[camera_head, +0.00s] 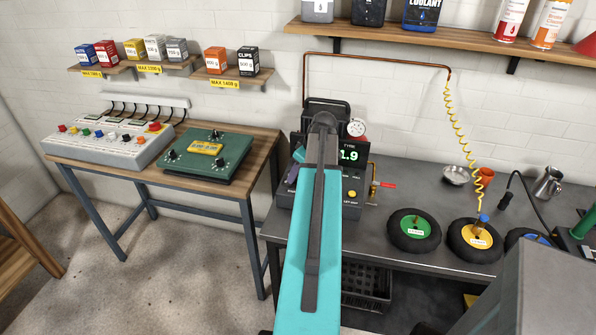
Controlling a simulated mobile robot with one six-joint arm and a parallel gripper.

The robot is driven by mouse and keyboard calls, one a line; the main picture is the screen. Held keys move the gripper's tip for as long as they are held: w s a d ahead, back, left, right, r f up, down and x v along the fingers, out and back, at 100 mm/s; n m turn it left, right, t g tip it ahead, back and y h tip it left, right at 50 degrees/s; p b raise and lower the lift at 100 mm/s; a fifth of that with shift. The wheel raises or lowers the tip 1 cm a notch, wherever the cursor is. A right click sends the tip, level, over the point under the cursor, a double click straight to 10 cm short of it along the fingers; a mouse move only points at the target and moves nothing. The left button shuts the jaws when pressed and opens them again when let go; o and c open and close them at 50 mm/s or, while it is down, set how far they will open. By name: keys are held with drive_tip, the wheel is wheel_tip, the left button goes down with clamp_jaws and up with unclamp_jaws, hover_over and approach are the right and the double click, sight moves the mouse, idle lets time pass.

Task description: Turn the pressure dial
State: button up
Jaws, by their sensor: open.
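A dark tyre-pressure unit stands on the grey workbench, largely behind my arm. Its screen (350,155) reads "TYRE" and 1.9 in green. A round white gauge (356,128) sits at its upper right. Its sloped lower panel (352,203) has a yellow button above a "LET OUT" label. I cannot make out a turnable dial on the visible part, as my teal arm covers the middle of the unit. My gripper is not clearly visible; the arm hides the area in front of the unit.
A copper pipe feeds a yellow coiled hose (459,112) reaching a yellow-hubbed tyre (474,255). A green-hubbed tyre (414,246) lies beside it. A brass valve with red handle (387,185) stands right of the unit. A green box with black knobs (209,168) sits on the left table.

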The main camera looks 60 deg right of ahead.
drive_tip(key=shift+w+f, duration=0.1)
drive_tip(key=shift+f, duration=0.1)
drive_tip(key=c, duration=1)
drive_tip(key=shift+w+d, duration=0.1)
drive_tip(key=shift+c, duration=0.2)
